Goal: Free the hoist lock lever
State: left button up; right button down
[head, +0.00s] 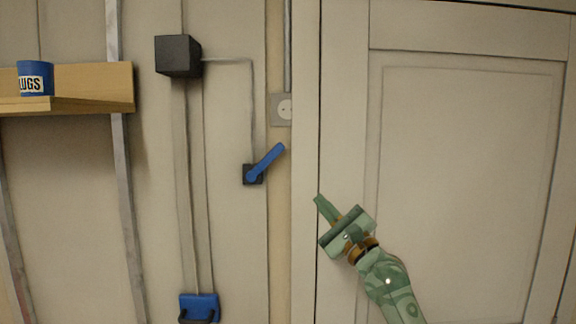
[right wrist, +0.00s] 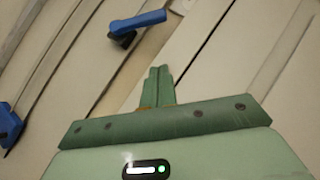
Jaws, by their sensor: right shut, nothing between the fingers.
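The hoist lock lever (head: 267,161) is a blue handle on a small black square base (head: 252,175) on the wall. In the head view it slants up to the right. My green right gripper (head: 318,201) is to the right of the lever and lower, apart from it, in front of the cabinet door's left edge. Its fingers are together and empty. In the right wrist view the blue lever (right wrist: 138,21) is beyond the shut fingertips (right wrist: 159,70), up and to the left, with a gap between. My left gripper is not in view.
A thin conduit joins the lever base to a black box (head: 178,56). A blue block with a dark handle (head: 199,306) is at the bottom of the rails. A wall socket (head: 284,109) is above the lever. A blue cup (head: 35,77) stands on a wooden shelf (head: 100,88) at left.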

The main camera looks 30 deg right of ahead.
aim_at(266, 161)
jog(key=p+x, duration=0.1)
jog(key=x, duration=0.8)
jog(key=shift+w+r, duration=0.15)
jog(key=shift+w, duration=0.1)
jog(key=shift+w+a+r+p, duration=0.35)
jog(key=shift+r+p, duration=0.1)
jog(key=shift+r, duration=0.05)
jog(key=shift+w+a+r+p, duration=0.35)
jog(key=shift+r+p, duration=0.1)
jog(key=shift+r, duration=0.1)
jog(key=shift+w+a+r, duration=0.2)
jog(key=shift+a+r, duration=0.2)
jog(key=shift+a, duration=0.15)
